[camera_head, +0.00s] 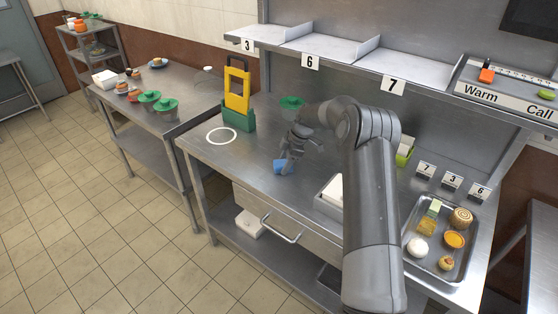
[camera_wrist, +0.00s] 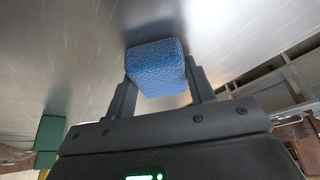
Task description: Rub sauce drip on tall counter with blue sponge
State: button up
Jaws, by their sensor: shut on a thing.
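The blue sponge (camera_head: 281,167) is at the steel counter (camera_head: 235,160), left of the middle in the head view. My gripper (camera_head: 290,163) is shut on it from above. In the wrist view the sponge (camera_wrist: 157,68) sits between the two dark fingers of my gripper (camera_wrist: 160,88), with the steel surface close beyond it. Whether the sponge touches the counter is hard to tell. I see no sauce drip; it may be hidden under the sponge or my arm.
A yellow and green holder (camera_head: 237,95) and a white ring (camera_head: 221,136) are left on the counter. A green-lidded pot (camera_head: 292,103) stands behind my gripper. A white box (camera_head: 331,190) and a food tray (camera_head: 440,235) are to the right. A numbered shelf (camera_head: 340,50) hangs above.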

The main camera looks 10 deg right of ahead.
aim_at(262, 160)
jog(key=shift+s+d, duration=0.85)
jog(key=shift+d, duration=0.1)
jog(key=shift+s+a, duration=0.1)
jog(key=shift+s, duration=0.05)
jog(key=shift+w+a, duration=4.05)
jog(key=shift+w, duration=0.05)
jog(key=shift+s+d, duration=4.15)
jog(key=shift+d, duration=0.05)
jog(key=shift+r, duration=4.05)
jog(key=shift+w+a, duration=0.1)
jog(key=shift+w, duration=0.05)
